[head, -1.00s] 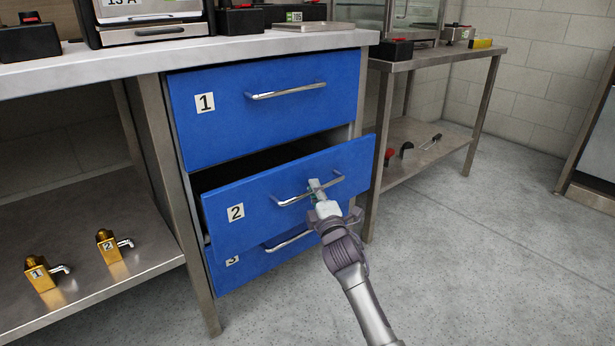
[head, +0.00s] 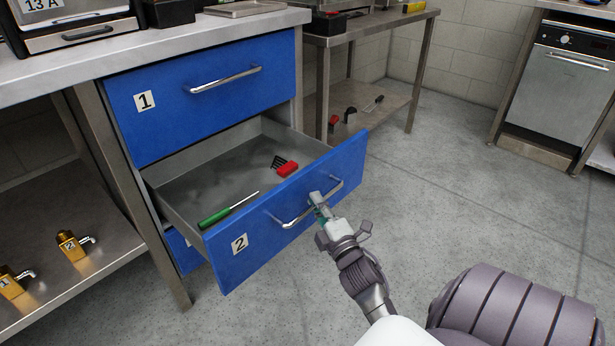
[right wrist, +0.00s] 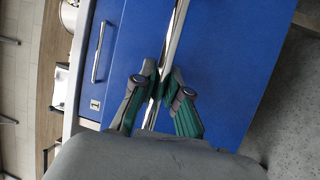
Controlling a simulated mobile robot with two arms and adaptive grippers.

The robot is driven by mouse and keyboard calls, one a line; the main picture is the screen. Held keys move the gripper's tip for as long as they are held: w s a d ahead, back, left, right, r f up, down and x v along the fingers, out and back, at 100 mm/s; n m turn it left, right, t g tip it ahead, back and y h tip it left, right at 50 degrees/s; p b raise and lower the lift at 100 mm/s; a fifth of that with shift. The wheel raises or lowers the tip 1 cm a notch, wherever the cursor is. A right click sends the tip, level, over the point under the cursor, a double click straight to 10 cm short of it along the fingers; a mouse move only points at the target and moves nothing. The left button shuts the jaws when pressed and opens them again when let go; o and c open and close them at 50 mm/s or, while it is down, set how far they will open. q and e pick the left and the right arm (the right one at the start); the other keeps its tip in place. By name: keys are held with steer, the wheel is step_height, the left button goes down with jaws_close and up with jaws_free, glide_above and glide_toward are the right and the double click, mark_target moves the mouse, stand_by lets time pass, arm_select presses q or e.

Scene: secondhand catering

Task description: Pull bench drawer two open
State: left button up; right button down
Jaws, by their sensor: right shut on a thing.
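Blue drawer two (head: 290,222), marked with a "2" label, stands well out from the steel bench (head: 200,40), and its grey inside shows. Its chrome handle (head: 290,221) runs along the front. My right gripper (head: 318,203) is shut on this handle near its middle. In the right wrist view the two fingers (right wrist: 162,92) close around the handle bar (right wrist: 172,45) in front of the blue front. Inside the drawer lie a green-handled screwdriver (head: 222,211) and a red object with dark prongs (head: 287,168). My left gripper is out of view.
Drawer one (head: 200,98) above is closed. Drawer three (head: 184,250) is mostly hidden below drawer two. Brass padlock-like blocks (head: 70,245) sit on the lower shelf at left. Another steel table (head: 385,30) stands behind. The floor (head: 440,200) to the right is clear.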

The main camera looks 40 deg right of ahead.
steer(key=shift+s, duration=0.2)
steer(key=c, duration=1.2)
jaws_free()
steer(key=v, duration=1.2)
steer(key=shift+f, duration=0.1)
